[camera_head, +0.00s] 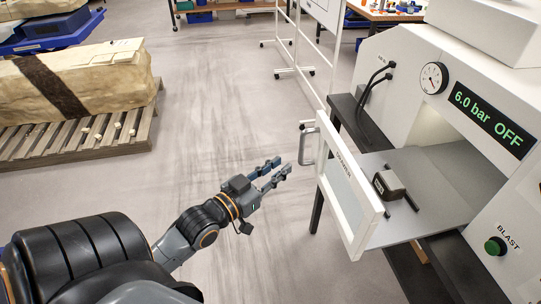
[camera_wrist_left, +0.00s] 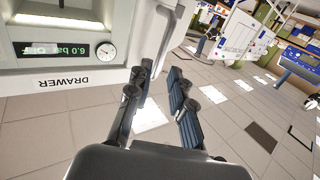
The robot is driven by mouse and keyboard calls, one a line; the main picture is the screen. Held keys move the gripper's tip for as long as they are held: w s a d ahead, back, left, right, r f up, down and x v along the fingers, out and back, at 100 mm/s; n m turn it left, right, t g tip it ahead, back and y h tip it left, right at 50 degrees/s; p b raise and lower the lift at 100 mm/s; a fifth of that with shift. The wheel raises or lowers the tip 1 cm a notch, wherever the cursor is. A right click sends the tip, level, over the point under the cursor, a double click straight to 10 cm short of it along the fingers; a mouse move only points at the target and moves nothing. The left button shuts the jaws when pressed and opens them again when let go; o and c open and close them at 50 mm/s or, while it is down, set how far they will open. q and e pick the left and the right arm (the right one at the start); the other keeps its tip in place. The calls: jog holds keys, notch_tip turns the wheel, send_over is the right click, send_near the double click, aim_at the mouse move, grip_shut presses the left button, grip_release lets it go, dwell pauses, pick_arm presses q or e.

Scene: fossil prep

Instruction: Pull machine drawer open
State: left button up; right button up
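The machine (camera_head: 408,55) stands at the right with a display reading "6.0 bar OFF". Its drawer is out in the head view: the white front panel (camera_head: 350,190) stands away from the body, with a grey tray (camera_head: 440,175) behind it. The handle (camera_head: 306,145) is on the panel's left side. My left gripper (camera_head: 279,167) is open and empty, left of and apart from the handle in the head view. In the left wrist view the open fingers (camera_wrist_left: 160,82) point toward the handle (camera_wrist_left: 169,45), beside the upside-down DRAWER label (camera_wrist_left: 76,83). My right gripper is not in view.
A dark block (camera_head: 388,186) lies on the drawer tray. A large pale fossil block (camera_head: 90,75) rests on a wooden pallet (camera_head: 75,140) at the left. A white wheeled frame (camera_head: 295,70) stands at the back. The floor in the middle is clear.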

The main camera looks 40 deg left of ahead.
pick_arm(q)
jog(key=shift+s, duration=1.1)
jog(key=shift+a, duration=0.1)
jog(key=s+a+f+g+y+b, duration=0.1)
jog(key=s+f+g, duration=0.15)
jog(key=f, duration=1.05)
jog(key=s+f+n+g+b, duration=0.1)
jog(key=s+f+g, duration=0.15)
jog(key=f, duration=1.15)
jog(key=s+a+f+g+y, duration=0.1)
jog(key=s+f+g, duration=0.15)
jog(key=f, duration=1.05)
jog(key=s+d+f+m+g, duration=0.1)
jog(key=s+d+f+g, duration=0.2)
jog(key=s+f, duration=0.5)
jog(key=s+d+f+m+g+b, duration=0.1)
jog(key=s+d+f+g, duration=0.2)
jog(key=s+f, duration=0.5)
jog(key=s+d+f+g+b, duration=0.1)
jog(key=s+d+f+g, duration=0.2)
jog(key=s+f, duration=0.5)
jog(key=shift+s+d+f+m+h, duration=0.4)
jog(key=shift+s+d, duration=0.35)
jog(key=shift+s, duration=0.45)
